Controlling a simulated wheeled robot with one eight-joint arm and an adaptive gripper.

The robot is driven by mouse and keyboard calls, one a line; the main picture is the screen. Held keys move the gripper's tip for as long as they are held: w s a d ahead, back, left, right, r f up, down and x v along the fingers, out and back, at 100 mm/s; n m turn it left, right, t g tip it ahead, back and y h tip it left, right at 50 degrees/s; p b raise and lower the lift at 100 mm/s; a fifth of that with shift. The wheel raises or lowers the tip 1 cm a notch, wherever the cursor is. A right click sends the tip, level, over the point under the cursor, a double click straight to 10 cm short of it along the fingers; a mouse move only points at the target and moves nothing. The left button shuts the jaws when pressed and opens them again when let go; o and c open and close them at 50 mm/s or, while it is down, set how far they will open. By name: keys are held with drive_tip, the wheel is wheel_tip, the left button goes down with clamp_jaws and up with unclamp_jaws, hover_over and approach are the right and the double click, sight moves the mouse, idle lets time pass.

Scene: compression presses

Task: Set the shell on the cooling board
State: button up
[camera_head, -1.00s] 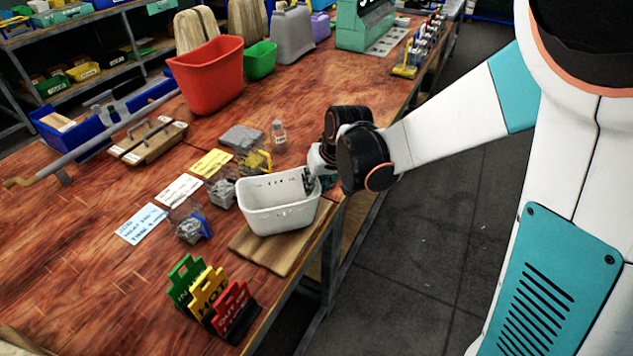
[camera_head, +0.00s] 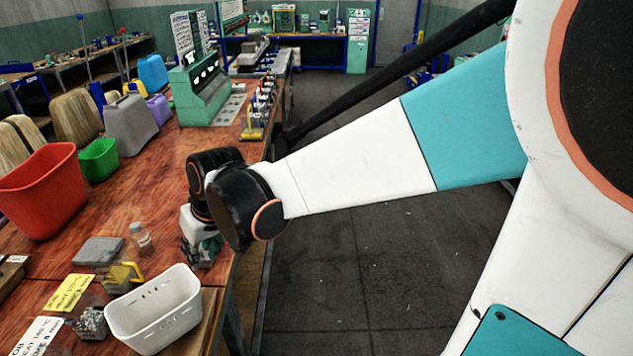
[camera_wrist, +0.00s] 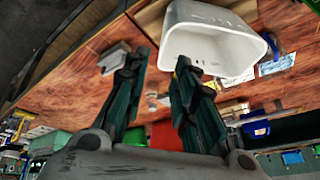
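The white, open-topped shell (camera_head: 153,312) stands upright at the lower edge of the head view, near the table's front edge. It rests on a pale wooden board (camera_head: 207,322), mostly hidden beneath it and cut off by the frame. My gripper (camera_head: 203,252) is beyond the shell and apart from it, low over the table edge. In the wrist view my gripper (camera_wrist: 162,88) has its two dark green fingers spread with nothing between them. The shell (camera_wrist: 212,47) shows beyond the right finger there.
A clear bottle (camera_head: 140,237), a grey block (camera_head: 98,251) and small clear bins (camera_head: 122,277) stand near the shell. A red bin (camera_head: 42,190) and a green bin (camera_head: 99,160) stand further left.

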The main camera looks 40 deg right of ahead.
drive_tip(key=s+d+r+t+h, duration=0.1)
drive_tip(key=s+d+r, duration=0.1)
drive_tip(key=s, duration=0.6)
drive_tip(key=s+d+r+m+t, duration=0.1)
drive_tip(key=s+d+r, duration=0.2)
drive_tip(key=s, duration=0.5)
drive_tip(key=shift+s+d+t+h, duration=0.3)
drive_tip(key=shift+s+d+h, duration=0.1)
drive_tip(key=shift+d, duration=0.3)
